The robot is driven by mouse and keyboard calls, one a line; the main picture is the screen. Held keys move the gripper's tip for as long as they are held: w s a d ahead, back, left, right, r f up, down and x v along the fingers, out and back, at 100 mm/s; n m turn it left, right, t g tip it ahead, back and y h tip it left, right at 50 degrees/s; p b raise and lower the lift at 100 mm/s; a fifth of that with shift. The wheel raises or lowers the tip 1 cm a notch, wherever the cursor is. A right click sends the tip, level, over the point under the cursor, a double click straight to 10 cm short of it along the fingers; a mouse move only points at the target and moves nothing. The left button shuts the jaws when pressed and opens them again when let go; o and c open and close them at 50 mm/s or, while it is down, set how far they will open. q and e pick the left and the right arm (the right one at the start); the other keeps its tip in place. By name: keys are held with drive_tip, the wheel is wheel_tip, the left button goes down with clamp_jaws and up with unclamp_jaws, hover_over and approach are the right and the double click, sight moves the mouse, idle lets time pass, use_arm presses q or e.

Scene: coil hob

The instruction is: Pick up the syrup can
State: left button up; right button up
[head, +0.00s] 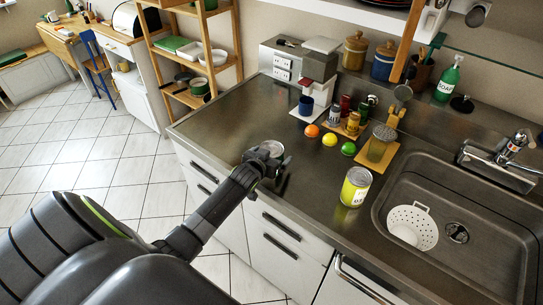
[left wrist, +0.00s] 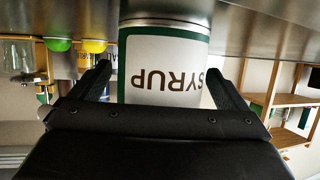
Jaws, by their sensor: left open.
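The syrup can is a green can with a white label reading SYRUP, which appears upside down in the left wrist view (left wrist: 165,62). In the head view only its metal lid (head: 273,148) shows clearly, near the counter's front edge. My left gripper (head: 264,162) is at the can and hides most of its body. In the left wrist view, my left gripper's fingers (left wrist: 161,80) are open, one on each side of the can. I cannot tell whether either finger touches it. My right gripper is not in view.
A yellow can (head: 355,186) stands right of the syrup can, by the sink (head: 460,258) with its white colander (head: 412,227). Behind are an orange ball (head: 311,131), a yellow ball (head: 329,140), a green ball (head: 348,148) and a coffee machine (head: 318,80). The left counter is clear.

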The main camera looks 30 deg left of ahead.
use_arm(q)
drive_tip(key=shift+c, duration=0.5)
drive_tip(key=c, duration=1.2)
drive_tip(key=shift+w, duration=0.15)
drive_tip(key=shift+c, duration=0.7)
drive_tip(key=shift+r, duration=0.15)
